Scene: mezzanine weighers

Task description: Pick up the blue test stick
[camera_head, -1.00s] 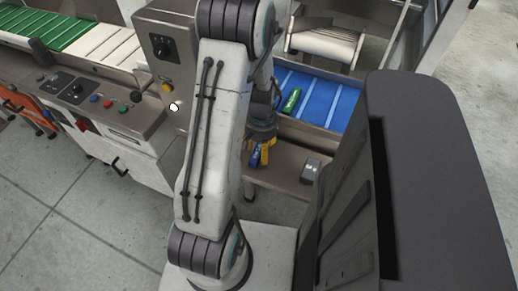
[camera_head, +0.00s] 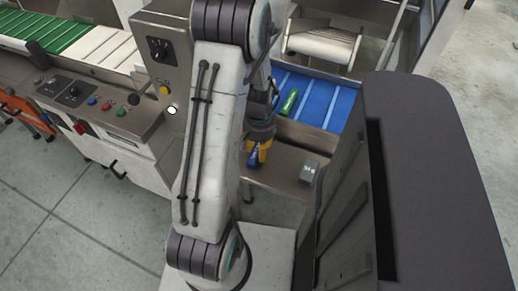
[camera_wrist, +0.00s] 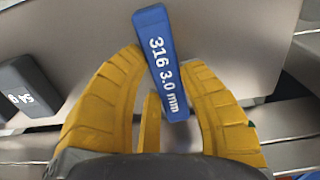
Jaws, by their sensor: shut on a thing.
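The blue test stick (camera_wrist: 156,48) shows in the wrist view, with white lettering "316 3.0 mm". Its lower end lies between the yellow fingers of my gripper (camera_wrist: 163,110), which is shut on it. The stick's upper end sticks out beyond the fingers. In the head view my gripper (camera_head: 260,153) is over the steel ledge in front of the blue belt, and part of the blue stick (camera_head: 253,159) shows beside the yellow fingers. I cannot tell whether the stick touches the ledge.
A grey block (camera_head: 309,171) stands on the steel ledge (camera_head: 282,178) to the right; it also shows in the wrist view (camera_wrist: 27,88). A green stick (camera_head: 290,103) lies on the blue belt (camera_head: 321,104). A control panel with buttons (camera_head: 98,106) is at left.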

